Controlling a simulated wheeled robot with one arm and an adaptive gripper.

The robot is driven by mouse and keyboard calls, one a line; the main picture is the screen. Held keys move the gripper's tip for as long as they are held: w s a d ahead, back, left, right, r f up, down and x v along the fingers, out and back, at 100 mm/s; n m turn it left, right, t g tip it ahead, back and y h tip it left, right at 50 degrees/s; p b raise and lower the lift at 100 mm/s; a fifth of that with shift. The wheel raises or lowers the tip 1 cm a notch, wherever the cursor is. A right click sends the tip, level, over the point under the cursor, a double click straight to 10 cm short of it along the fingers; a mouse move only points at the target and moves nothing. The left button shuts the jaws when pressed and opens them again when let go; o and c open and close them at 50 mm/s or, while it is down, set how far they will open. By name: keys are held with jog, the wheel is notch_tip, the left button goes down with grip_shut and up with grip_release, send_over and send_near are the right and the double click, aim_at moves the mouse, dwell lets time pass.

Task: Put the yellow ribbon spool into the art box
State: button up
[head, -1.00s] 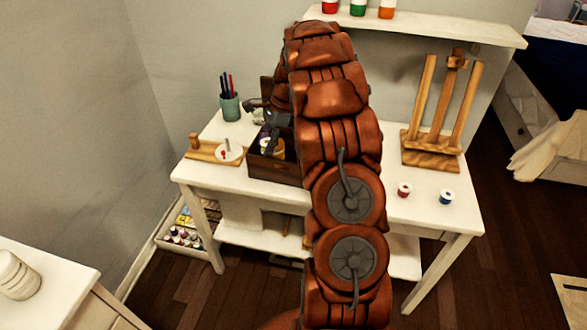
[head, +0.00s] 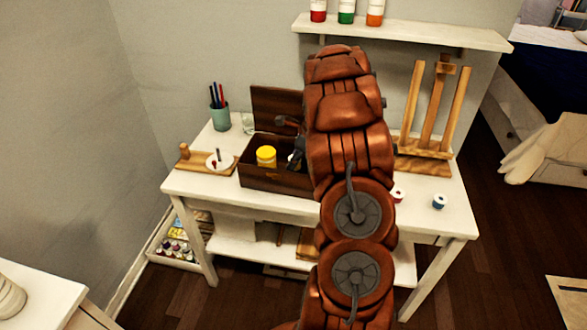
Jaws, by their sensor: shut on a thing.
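The art box (head: 268,178) is a dark brown wooden box on the white table, with its lid (head: 275,108) standing open at the back. My arm covers the box's right end.
A pen cup (head: 220,118) and a wooden board (head: 195,163) with a white disc are left of the box. Paint jars (head: 346,12) stand on the shelf above.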

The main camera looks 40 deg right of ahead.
jog(key=shift+f, duration=1.95)
jog(key=shift+f+p, duration=0.1)
jog(key=shift+p, duration=0.2)
jog(key=o, duration=0.8)
jog(key=shift+o, duration=0.2)
